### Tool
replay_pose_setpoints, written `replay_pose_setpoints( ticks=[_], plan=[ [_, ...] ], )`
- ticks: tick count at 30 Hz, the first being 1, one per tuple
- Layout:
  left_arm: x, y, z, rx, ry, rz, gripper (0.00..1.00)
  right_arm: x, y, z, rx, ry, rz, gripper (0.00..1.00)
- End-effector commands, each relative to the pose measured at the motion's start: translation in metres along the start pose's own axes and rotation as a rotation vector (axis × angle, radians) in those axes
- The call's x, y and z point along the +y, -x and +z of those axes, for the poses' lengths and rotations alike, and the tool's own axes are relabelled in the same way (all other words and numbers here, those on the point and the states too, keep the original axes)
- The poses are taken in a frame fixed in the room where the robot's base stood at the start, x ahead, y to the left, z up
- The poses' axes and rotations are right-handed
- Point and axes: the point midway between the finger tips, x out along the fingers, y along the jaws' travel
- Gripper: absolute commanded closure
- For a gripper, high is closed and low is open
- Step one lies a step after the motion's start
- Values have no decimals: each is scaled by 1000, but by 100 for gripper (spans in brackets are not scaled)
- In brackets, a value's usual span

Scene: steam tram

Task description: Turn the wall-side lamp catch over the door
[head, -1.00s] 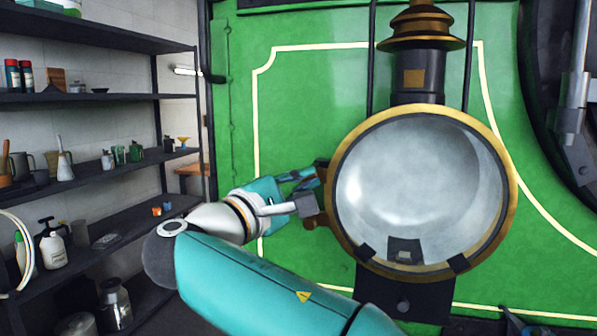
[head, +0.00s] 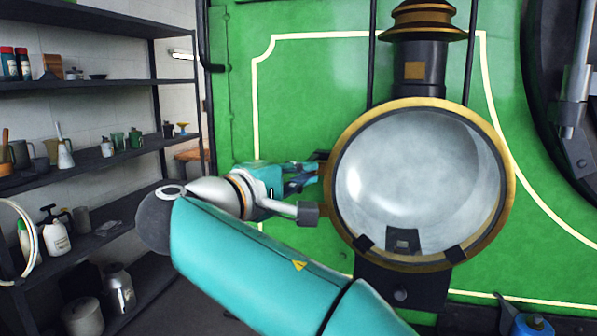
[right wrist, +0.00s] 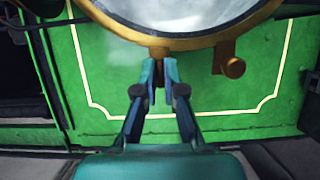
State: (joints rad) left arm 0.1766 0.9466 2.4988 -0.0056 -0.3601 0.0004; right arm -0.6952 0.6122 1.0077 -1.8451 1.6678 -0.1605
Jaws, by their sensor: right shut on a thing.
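The round lamp (head: 420,185) has a brass rim and a grey glass face, and stands against the green body. My right gripper (head: 312,176) is at the rim's left side in the head view. In the right wrist view its two fingers (right wrist: 158,88) are shut on a small dark brown catch (right wrist: 160,54) at the rim's edge. The fingers hide most of this catch. A brass knob (right wrist: 232,67) sits beside it on the same rim, apart from the fingers. My left gripper is not in view.
The green wall (head: 300,80) with its cream line is close behind the lamp. A dark chimney (head: 418,65) with brass rings tops the lamp. Shelves (head: 95,85) with bottles and cans stand at the left. A blue object (head: 532,325) is cut off at the bottom right.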

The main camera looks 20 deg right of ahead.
Motion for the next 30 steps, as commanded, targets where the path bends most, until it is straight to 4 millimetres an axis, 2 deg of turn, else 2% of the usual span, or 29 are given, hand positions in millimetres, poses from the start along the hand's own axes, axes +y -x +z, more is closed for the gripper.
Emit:
replay_pose_setpoints(
  ticks=[1,4,5,9,20,23,30],
  plan=[
    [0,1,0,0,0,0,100,7,-1,1,5,-12,13,100],
    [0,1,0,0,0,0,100,7,-1,1,5,-12,13,100],
    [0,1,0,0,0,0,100,7,-1,1,5,-12,13,88],
    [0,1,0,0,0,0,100,6,-1,1,4,-9,12,67],
    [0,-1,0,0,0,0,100,3,3,0,3,-3,9,67],
    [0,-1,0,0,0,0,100,3,12,0,4,-3,9,67],
    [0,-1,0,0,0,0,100,4,49,0,6,-4,10,67]
  ],
)
